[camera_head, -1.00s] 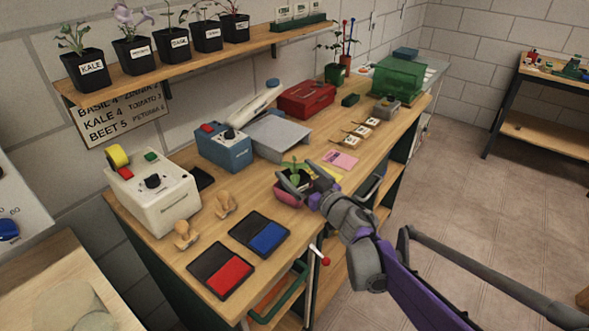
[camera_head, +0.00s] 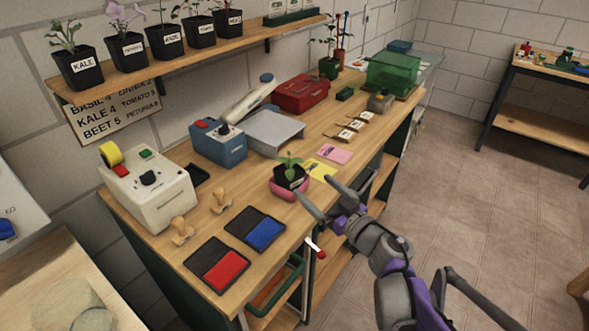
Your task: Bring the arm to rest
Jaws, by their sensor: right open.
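My right gripper (camera_head: 318,190) is open and empty. It hangs by the front edge of the wooden bench (camera_head: 225,271), just right of a potted seedling, and its arm comes in from the lower right. The seedling (camera_head: 290,172) stands upright in a dark pot inside a pink dish (camera_head: 289,193) on the bench. A gap shows between the gripper fingers and the pot. My left gripper is not in view.
Red (camera_head: 222,270) and blue (camera_head: 265,234) ink pads, wooden stamps (camera_head: 182,230) and a cream machine (camera_head: 150,187) stand on the bench's near part. A shelf (camera_head: 190,58) with labelled pots runs above. Open floor (camera_head: 470,200) lies right of the bench.

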